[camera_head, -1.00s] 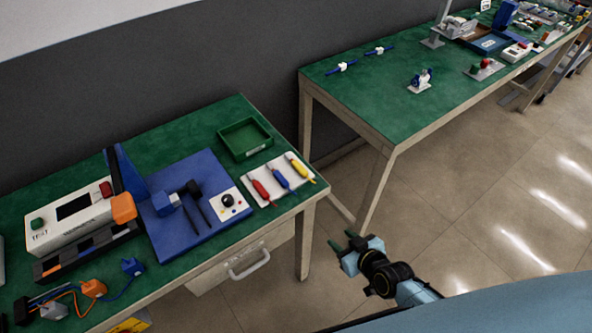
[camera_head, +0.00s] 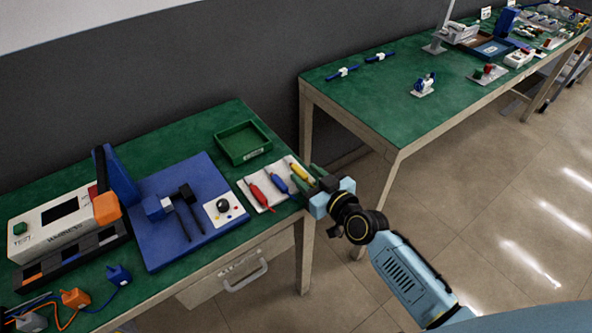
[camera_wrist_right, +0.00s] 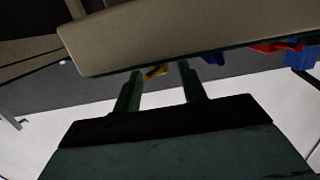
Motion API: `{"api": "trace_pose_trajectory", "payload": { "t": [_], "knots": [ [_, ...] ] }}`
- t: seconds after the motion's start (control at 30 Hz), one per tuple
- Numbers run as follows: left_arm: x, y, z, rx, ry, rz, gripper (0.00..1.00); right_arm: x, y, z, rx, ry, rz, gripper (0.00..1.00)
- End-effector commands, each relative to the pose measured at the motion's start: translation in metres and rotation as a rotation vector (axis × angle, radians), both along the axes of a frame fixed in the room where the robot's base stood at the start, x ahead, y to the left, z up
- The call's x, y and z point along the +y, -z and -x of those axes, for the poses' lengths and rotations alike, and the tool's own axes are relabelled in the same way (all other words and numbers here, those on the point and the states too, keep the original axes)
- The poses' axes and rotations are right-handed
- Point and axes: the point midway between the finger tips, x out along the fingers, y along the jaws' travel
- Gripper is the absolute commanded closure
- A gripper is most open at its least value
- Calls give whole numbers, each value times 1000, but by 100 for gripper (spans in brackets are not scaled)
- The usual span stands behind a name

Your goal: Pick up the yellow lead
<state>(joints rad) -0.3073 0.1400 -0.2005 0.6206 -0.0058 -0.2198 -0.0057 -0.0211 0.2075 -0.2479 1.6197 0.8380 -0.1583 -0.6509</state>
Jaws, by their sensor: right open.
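The yellow lead (camera_head: 300,173) lies at the right end of a white tray (camera_head: 256,196) on the near green table. Beside it on the tray lie a blue lead (camera_head: 277,184) and a red lead (camera_head: 259,196). My right gripper (camera_head: 312,180) is open at the table's right edge, close to the yellow lead; I cannot tell if they touch. In the right wrist view the yellow lead (camera_wrist_right: 155,71) shows small, between the two green fingers, partly hidden by the table's edge. My left gripper is not in view.
A green open bin (camera_head: 243,154) stands behind the tray. A blue board (camera_head: 165,250) with black-handled parts and a white tester (camera_head: 60,212) stand to the left. A second green table (camera_head: 375,90) stands behind at right, with floor between.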

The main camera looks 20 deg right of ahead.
Motion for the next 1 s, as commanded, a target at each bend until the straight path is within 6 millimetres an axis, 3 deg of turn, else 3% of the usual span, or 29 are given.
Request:
{"api": "trace_pose_trajectory", "payload": {
  "t": [0.2, 0.33, 0.63, 0.97, 1.0],
  "knots": [
    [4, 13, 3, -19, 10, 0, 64, 11, 9, -29, -1, 0, -3, 58],
    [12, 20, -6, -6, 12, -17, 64, 15, 13, -44, -1, 2, -1, 58],
    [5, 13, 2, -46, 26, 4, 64, 18, 15, -49, 1, 0, -1, 58],
    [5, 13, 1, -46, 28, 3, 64, 18, 15, -48, 1, 0, 0, 100],
    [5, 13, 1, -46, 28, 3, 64, 18, 15, -48, 1, 0, 0, 100]
  ]
}}
